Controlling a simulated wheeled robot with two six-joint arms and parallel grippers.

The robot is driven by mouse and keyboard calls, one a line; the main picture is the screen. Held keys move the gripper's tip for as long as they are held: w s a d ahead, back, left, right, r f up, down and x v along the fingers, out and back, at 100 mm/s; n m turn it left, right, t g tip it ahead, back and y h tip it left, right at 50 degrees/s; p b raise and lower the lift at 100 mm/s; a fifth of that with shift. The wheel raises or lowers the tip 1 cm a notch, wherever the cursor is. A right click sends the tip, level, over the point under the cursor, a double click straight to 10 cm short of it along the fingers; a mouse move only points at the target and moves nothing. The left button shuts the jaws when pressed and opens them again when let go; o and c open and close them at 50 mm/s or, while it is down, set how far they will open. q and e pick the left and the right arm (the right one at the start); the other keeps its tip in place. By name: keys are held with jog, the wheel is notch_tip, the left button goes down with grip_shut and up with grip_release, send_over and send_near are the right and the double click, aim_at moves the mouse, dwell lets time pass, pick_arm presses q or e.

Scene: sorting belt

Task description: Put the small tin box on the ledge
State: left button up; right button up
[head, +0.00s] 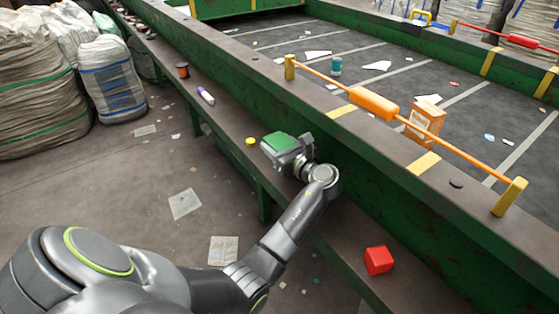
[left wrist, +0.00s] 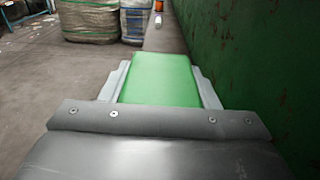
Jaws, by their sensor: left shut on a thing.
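The small tin box (head: 279,142) is green and flat-topped in the head view. My left gripper (head: 284,148) is shut on it, over the ledge (head: 232,122), the brown shelf along the outside of the green belt wall. In the left wrist view the green box (left wrist: 160,80) sits between the two grey fingers. I cannot tell whether its underside touches the ledge or is a little above it. My right gripper is in neither view.
On the ledge are a yellow disc (head: 250,141) close by the box, a purple-and-white tube (head: 206,96), an orange spool (head: 182,70) and a red cube (head: 378,260). The green wall (left wrist: 250,75) rises close on the right. An orange barrier (head: 375,104) spans the belt's near side.

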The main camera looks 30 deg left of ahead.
pick_arm(q)
jog(key=shift+a+f, duration=0.1)
jog(key=shift+f, duration=0.5)
notch_tip(320, 180, down, 3)
jog(key=shift+r+b, duration=0.15)
jog(key=shift+b, duration=0.3)
jog(key=shift+w+f, duration=0.15)
jog(key=shift+f, duration=0.25)
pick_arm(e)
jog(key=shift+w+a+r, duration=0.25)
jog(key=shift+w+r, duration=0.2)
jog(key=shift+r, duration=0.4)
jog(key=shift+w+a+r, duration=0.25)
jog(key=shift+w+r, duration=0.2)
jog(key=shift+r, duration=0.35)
